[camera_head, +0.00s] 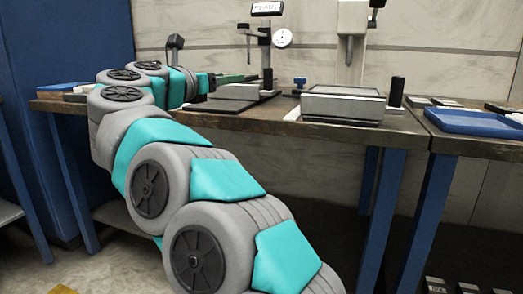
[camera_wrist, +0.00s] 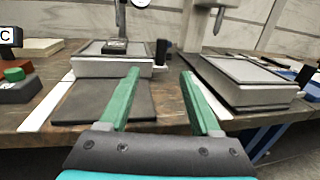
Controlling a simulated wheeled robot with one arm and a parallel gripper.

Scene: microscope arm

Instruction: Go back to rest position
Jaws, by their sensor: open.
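My gripper (camera_wrist: 160,78) has two green fingers, spread apart with nothing between them in the wrist view. It points across the table over a dark flat mat (camera_wrist: 88,101). In the head view my grey and teal arm reaches from the lower right to the table's left part. My gripper (camera_head: 238,78) is there, its green fingers seen from the side, close to the table top. The wooden table (camera_head: 345,132) has blue legs.
A grey block (camera_head: 342,104) stands right of my gripper, under a pale column with a spindle (camera_head: 351,30). A dial-gauge stand (camera_head: 265,50) with a sign is behind my gripper. A blue tray (camera_head: 473,122) lies on the right table.

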